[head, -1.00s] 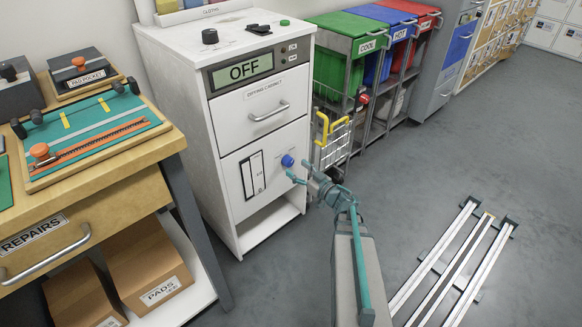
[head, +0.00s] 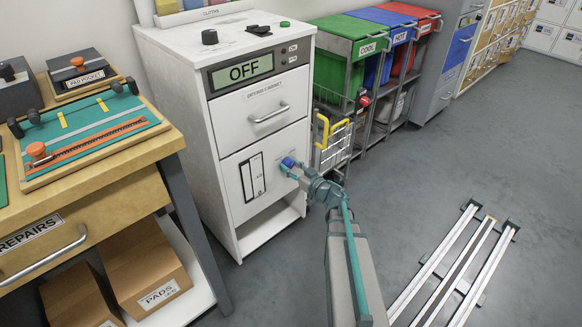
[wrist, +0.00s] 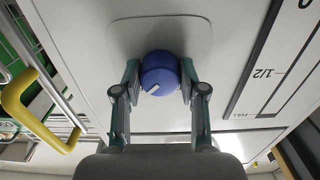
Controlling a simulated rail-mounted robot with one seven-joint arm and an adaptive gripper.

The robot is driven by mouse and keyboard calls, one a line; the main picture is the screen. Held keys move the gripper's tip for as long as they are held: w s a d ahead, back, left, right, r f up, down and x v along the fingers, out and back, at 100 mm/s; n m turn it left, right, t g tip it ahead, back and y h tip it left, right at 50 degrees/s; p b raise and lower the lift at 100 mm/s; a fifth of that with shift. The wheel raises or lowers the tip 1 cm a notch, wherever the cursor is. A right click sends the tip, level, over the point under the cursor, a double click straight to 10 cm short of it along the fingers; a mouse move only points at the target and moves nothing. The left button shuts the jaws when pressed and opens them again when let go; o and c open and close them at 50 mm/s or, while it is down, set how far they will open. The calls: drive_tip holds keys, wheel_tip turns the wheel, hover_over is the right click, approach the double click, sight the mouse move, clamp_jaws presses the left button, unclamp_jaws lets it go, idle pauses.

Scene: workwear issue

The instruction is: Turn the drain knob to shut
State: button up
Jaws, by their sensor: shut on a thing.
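The drain knob is a blue round knob (wrist: 160,72) with a white pointer mark, on the white front panel of the drying cabinet (head: 226,150). It also shows small in the head view (head: 288,162). In the wrist view the pointer mark slants toward the lower left. My gripper (wrist: 159,78) has one finger on each side of the knob and is shut on it. In the head view my gripper (head: 291,166) reaches the panel from the lower right and partly hides the knob.
A level gauge (wrist: 275,65) with a "1/2" mark is beside the knob. A yellow-handled wire basket (head: 330,140) stands close to the cabinet's right side. A floor rail (head: 455,265) lies at the right. The grey floor between is clear.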

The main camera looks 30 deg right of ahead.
drive_tip(key=shift+c, duration=0.6)
drive_tip(key=shift+n, duration=0.3)
drive_tip(key=n+p, duration=0.1)
drive_tip(key=n, duration=0.1)
drive_tip(key=shift+r+n+p, duration=0.1)
drive_tip(key=shift+n+p, duration=0.25)
drive_tip(key=shift+n, duration=0.05)
drive_tip(key=n, duration=0.5)
drive_tip(key=n+b, duration=0.1)
drive_tip(key=n, duration=0.3)
drive_tip(key=shift+n, duration=0.4)
drive_tip(key=n+b, duration=0.2)
drive_tip(key=n, duration=0.2)
drive_tip(key=shift+n, duration=0.3)
drive_tip(key=shift+d, duration=0.1)
